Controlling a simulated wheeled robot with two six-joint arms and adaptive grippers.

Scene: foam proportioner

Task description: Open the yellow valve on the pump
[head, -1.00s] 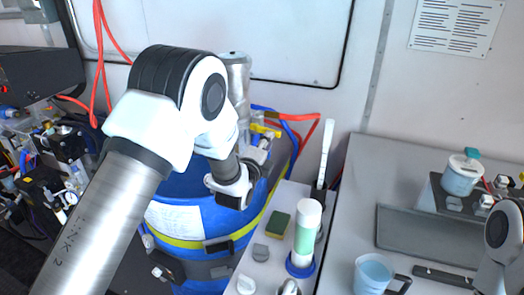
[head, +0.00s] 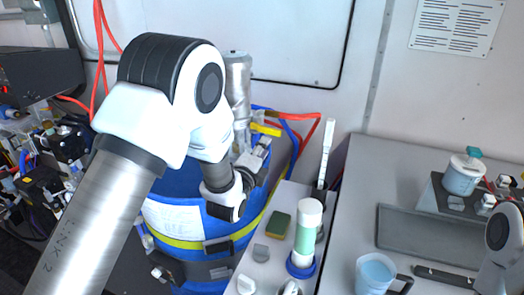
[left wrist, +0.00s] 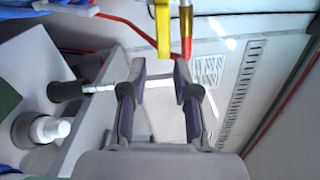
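The yellow valve handle (head: 265,130) sticks out to the right of the silver pump (head: 238,85), which stands on top of the blue drum (head: 180,185). My left gripper (head: 262,142) is just below and in front of the handle. In the left wrist view the yellow handle (left wrist: 162,30) hangs just beyond the fingertips, near the top edge. My left gripper there (left wrist: 160,72) has its two fingers apart with nothing between them, and no contact with the handle shows. The arm hides part of the pump and drum. My right gripper is out of view.
Red and blue hoses (head: 298,135) run right behind the valve. A narrow grey surface to the right holds a green-white bottle (head: 307,230) and a sponge (head: 278,225). A cup (head: 375,272) and a tray (head: 425,235) are on the right counter. The wall is close behind.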

